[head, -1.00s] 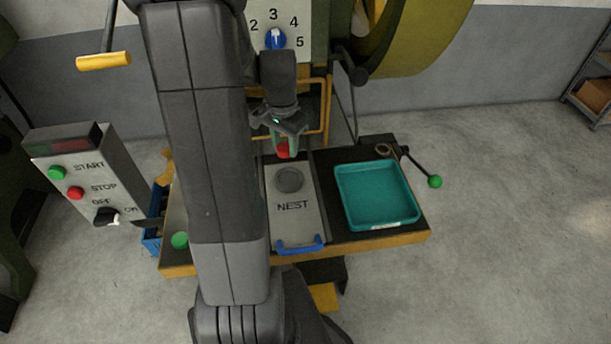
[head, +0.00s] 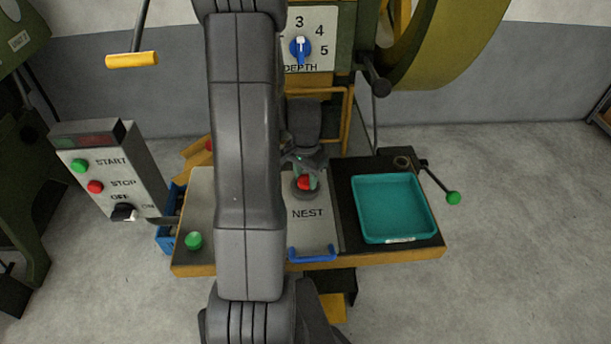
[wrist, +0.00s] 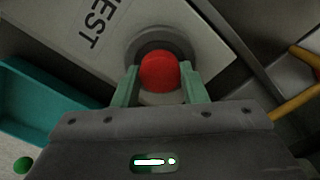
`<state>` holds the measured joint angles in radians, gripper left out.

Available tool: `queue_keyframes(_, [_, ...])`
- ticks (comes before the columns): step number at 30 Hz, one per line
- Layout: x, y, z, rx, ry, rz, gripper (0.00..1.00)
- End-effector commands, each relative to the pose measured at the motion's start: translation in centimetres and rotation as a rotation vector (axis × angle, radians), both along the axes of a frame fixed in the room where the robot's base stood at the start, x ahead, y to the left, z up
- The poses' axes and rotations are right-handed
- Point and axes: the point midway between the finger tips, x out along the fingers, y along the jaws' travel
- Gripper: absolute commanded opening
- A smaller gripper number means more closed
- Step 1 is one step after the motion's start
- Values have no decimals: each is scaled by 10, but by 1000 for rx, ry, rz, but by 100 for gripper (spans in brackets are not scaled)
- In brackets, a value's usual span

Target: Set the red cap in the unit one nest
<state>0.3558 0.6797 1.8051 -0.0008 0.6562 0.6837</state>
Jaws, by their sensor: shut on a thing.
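The red cap (head: 305,183) is between the fingers of my gripper (head: 306,180), at the round dark nest (head: 299,194) on the grey plate marked NEST. In the wrist view the red cap (wrist: 160,71) sits between the two green fingertips of my gripper (wrist: 160,85), which is shut on it. The grey ring of the nest (wrist: 146,42) shows around and behind the cap. I cannot tell whether the cap touches the bottom of the nest.
A teal tray (head: 437,232) lies right of the nest plate (head: 310,232), which has a blue handle (head: 311,254) in front. A yellow guard frame (head: 346,120) stands behind. A control box (head: 110,175) and a green button (head: 194,241) are at left. A green-knobbed lever (head: 453,198) is at right.

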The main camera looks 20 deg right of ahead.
Motion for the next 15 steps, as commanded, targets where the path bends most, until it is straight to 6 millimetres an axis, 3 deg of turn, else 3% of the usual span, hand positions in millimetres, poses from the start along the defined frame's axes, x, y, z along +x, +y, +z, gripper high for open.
queue_keyframes(8, [0,0,-8,0,0,0,17])
queue_keyframes(9, [0,0,-7,0,0,0,42])
queue_keyframes(12, [0,0,-7,1,1,0,60])
queue_keyframes(15, [0,0,-7,0,1,0,60])
